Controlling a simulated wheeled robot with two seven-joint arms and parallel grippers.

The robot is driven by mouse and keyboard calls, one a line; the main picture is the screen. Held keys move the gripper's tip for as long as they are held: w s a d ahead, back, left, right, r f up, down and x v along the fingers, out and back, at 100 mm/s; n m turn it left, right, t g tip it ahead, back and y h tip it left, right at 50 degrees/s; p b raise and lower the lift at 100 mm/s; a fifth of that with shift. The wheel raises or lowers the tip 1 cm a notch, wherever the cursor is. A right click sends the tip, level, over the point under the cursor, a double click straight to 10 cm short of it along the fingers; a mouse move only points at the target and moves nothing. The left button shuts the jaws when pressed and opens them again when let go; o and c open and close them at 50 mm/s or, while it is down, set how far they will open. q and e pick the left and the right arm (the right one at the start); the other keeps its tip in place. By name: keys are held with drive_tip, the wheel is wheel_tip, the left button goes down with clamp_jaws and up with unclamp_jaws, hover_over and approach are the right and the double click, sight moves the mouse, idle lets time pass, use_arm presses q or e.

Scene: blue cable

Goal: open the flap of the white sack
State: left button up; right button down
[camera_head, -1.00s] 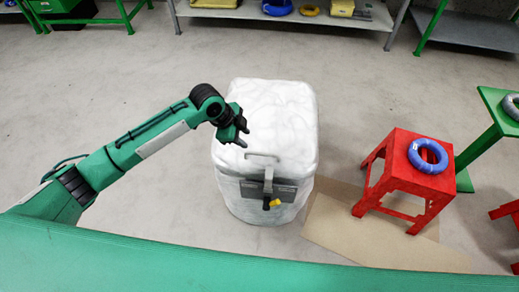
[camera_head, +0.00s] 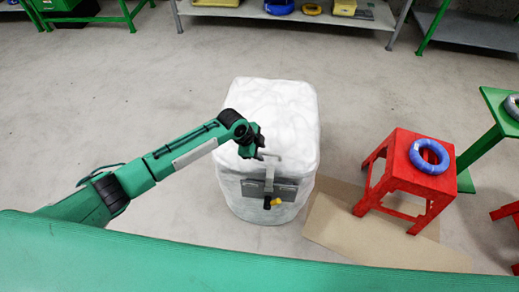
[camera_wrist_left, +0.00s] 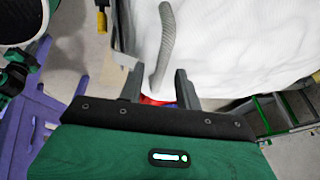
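The white sack (camera_head: 285,110) stands upright on the floor in the middle of the head view, its top flap lying down. A grey handle (camera_head: 272,158) sits on the flap's near edge, above a grey front plate (camera_head: 287,190) with a yellow-and-black knob (camera_head: 273,202). My left gripper (camera_head: 262,151) is at the handle, over the sack's top. In the left wrist view the gripper (camera_wrist_left: 158,88) has its fingers apart, and the handle (camera_wrist_left: 167,40) reaches down between them. I cannot tell whether they touch it. My right gripper is not in view.
A red stool (camera_head: 407,170) with a blue cable ring (camera_head: 429,156) stands to the right, partly over a flat brown sheet (camera_head: 340,235). A green table (camera_head: 495,110) is at the far right. Shelves (camera_head: 290,12) line the back. Floor behind the sack is clear.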

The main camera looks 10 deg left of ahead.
use_arm(q)
clamp_jaws()
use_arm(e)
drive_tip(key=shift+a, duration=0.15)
use_arm(q)
drive_tip(key=shift+r, duration=0.1)
